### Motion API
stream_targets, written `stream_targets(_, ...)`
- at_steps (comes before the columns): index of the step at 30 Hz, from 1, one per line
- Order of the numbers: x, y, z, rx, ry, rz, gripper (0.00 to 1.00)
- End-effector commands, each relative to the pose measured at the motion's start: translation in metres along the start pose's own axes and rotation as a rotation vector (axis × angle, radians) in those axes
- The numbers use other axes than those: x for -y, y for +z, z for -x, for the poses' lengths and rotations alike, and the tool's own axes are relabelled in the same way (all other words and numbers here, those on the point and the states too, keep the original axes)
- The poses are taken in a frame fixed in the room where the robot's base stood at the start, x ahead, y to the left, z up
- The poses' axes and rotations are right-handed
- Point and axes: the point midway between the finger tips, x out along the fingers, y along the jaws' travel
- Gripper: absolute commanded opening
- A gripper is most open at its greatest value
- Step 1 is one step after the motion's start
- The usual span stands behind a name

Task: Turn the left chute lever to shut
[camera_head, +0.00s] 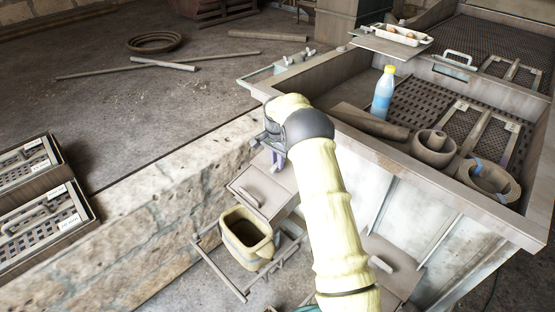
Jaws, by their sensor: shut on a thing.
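The left chute (277,192) is a sloping grey-brown plate on the front of the wooden bin, above a yellowish bucket (247,233). My arm reaches up across the bin front, and my gripper (277,162) points down at the upper end of this chute. It is shut on the left chute lever, but the lever is mostly hidden by my wrist and fingers, so its angle cannot be told. The bucket stands below the chute's lower end and its inside looks dark. A second chute (394,272) sits to the right of my arm, with a short pale bar on it.
A stone wall (150,205) runs along the left. A metal frame surrounds the bucket.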

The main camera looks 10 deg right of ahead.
Motion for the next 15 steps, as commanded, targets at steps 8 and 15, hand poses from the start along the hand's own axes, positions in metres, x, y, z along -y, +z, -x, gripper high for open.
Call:
stream_targets(8,0.0019,0.0001,0.0032,-0.001,0.050,0.171,0.00)
stream_targets(15,0.0038,0.0002,0.0030,-0.002,0.108,0.381,0.00)
